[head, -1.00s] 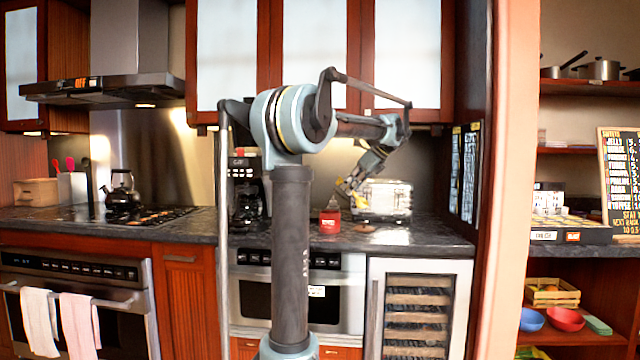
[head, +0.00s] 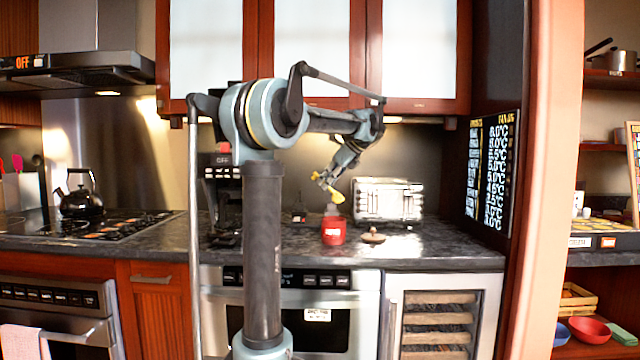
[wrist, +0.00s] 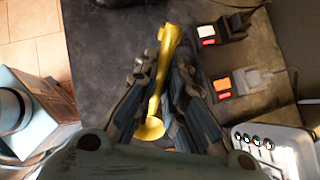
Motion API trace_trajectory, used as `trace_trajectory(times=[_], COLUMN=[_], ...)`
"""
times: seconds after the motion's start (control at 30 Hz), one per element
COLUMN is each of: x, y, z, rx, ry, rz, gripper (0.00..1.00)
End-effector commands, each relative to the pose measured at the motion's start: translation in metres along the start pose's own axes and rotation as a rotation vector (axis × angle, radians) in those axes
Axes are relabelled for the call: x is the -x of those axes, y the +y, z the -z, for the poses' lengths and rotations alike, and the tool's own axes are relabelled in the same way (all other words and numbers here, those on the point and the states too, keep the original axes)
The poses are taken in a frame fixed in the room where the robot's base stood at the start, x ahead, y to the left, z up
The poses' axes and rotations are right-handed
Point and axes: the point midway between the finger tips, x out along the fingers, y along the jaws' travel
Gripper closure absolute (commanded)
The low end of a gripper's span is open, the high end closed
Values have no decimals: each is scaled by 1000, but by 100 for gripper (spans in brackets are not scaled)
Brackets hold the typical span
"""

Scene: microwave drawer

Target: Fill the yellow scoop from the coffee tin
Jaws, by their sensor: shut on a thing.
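My gripper (head: 324,178) is shut on the yellow scoop (head: 333,194). It holds the scoop in the air, just above the red coffee tin (head: 334,232) in the head view. Whether the scoop is over the tin's mouth or in front of it is unclear. The tin stands upright on the counter, with a greyish shape at its top; its inside is hidden. In the wrist view the scoop (wrist: 151,128) runs lengthwise between the fingers of my gripper (wrist: 163,78). The tin cannot be made out there.
A round brown lid-like disc (head: 373,237) lies on the counter right of the tin. A silvery toaster-like appliance (head: 388,201) stands behind it. A dark coffee maker (head: 222,200) is at the left, partly behind my arm.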

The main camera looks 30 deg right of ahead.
Motion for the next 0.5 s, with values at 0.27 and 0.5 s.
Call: trace_trajectory(times=[0.27,0.5], x=[0,0], y=[0,0], z=[0,-2], rx=[0,0], ry=[0,1], rz=[0,3], gripper=[100,100])
